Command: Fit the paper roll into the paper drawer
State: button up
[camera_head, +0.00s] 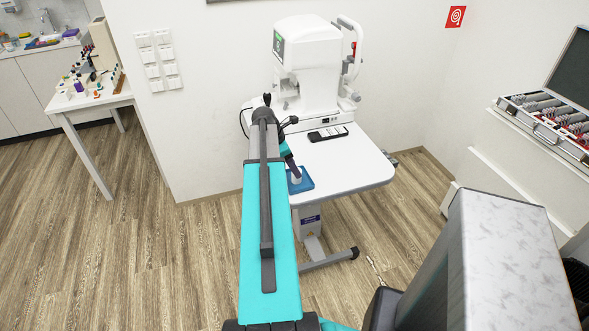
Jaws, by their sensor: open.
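A small blue tray (306,185) sits at the front left edge of the white table, partly hidden by my arm. A small white thing (296,179) shows in the tray, perhaps the paper roll; it is too small to be sure. My gripper (293,171) is a small dark shape just above the tray, mostly hidden behind my arm. It is open; I cannot tell whether its fingers are around the white thing. The white eye-test machine (308,65) stands at the back of the table. I cannot make out a paper drawer on it.
The white table (345,165) is clear at its front right. A black remote-like keypad (328,134) lies before the machine. A side table (90,98) with small items stands far left. An open lens case (545,125) is at right. A grey-and-white block (515,260) fills the lower right.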

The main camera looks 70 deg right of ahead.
jog(key=b+v, duration=0.1)
jog(key=v, duration=0.9)
dwell(0.8)
jog(key=w+a+f+m, duration=0.1)
jog(key=w+a+f, duration=1.1)
jog(key=a+f, duration=0.3)
jog(key=w+a+f+m+y, duration=0.1)
jog(key=w+a+f, duration=0.1)
jog(key=a+f, duration=0.5)
jog(key=w+a+f+m+y, duration=0.1)
jog(key=w+a+f, duration=0.1)
jog(key=a+f, duration=0.5)
jog(key=s+a+f+m, duration=0.15)
jog(key=a+f, duration=0.25)
jog(key=a, duration=0.6)
jog(key=s+a+f, duration=0.3)
jog(key=a+f, duration=0.1)
jog(key=a, duration=0.7)
jog(key=s+a+f+m+g, duration=0.2)
jog(key=s+a+f, duration=0.5)
jog(key=s+a, duration=0.5)
jog(key=shift+a+m+y, duration=0.4)
jog(key=shift+a+m, duration=0.15)
jog(key=shift+a, duration=0.2)
